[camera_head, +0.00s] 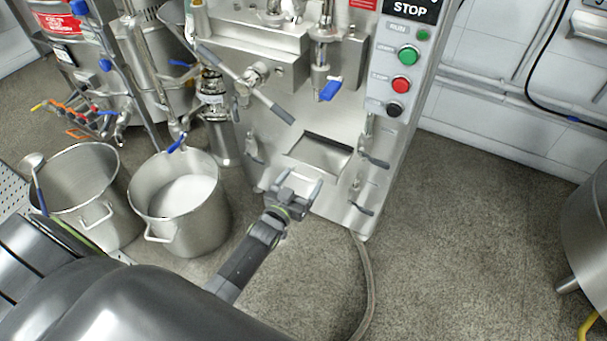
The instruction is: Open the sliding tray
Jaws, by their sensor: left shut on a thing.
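The sliding tray (320,153) shows as a shallow metal tray low in the front of the steel colloid mill (275,119). My left gripper (298,187) is at the near edge of the tray area, its arm coming in from the lower left. It is shut on a small metal part there, which appears to be the tray's handle; the fingers partly hide it. How far the tray stands out of the machine is hard to tell. My right gripper is not in view.
Two steel pots stand left of the mill; the nearer one (150,205) holds white material. Blue-handled valves and a long lever (245,84) stick out above the tray. A hose (367,290) lies on the floor. The floor (460,240) to the right is clear.

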